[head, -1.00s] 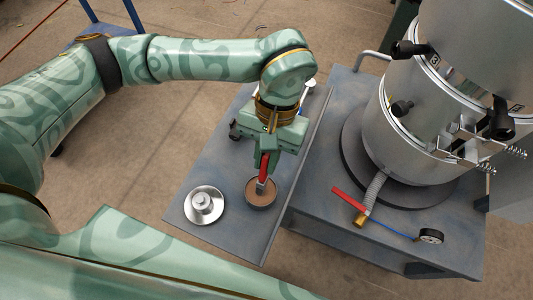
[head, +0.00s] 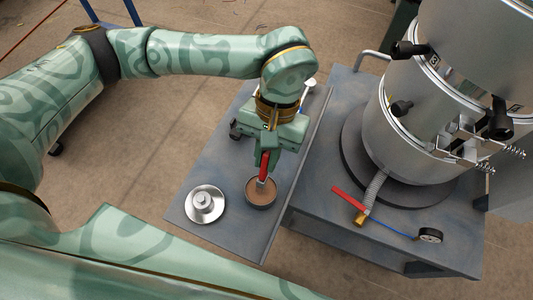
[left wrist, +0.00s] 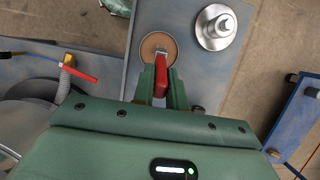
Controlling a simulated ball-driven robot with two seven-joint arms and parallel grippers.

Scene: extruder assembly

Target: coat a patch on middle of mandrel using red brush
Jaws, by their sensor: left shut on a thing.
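My left gripper (head: 265,158) is shut on the red brush (head: 264,166), which points down with its tip at the round dish of brown coating (head: 261,193). In the left wrist view the red brush (left wrist: 160,76) sits between the fingers and its tip overlaps the edge of the brown dish (left wrist: 157,44). I cannot tell how deep the bristles are. A silver flanged metal piece (head: 205,204), possibly the mandrel, stands upright on the table left of the dish. It also shows in the left wrist view (left wrist: 216,27). My right gripper is not in view.
The grey side table (head: 232,239) has a bare front area. To its right, a large steel cylinder (head: 400,130) with black knobs stands on a second grey table (head: 330,222). A red-handled valve (head: 350,200), hose and gauge (head: 430,236) lie before it.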

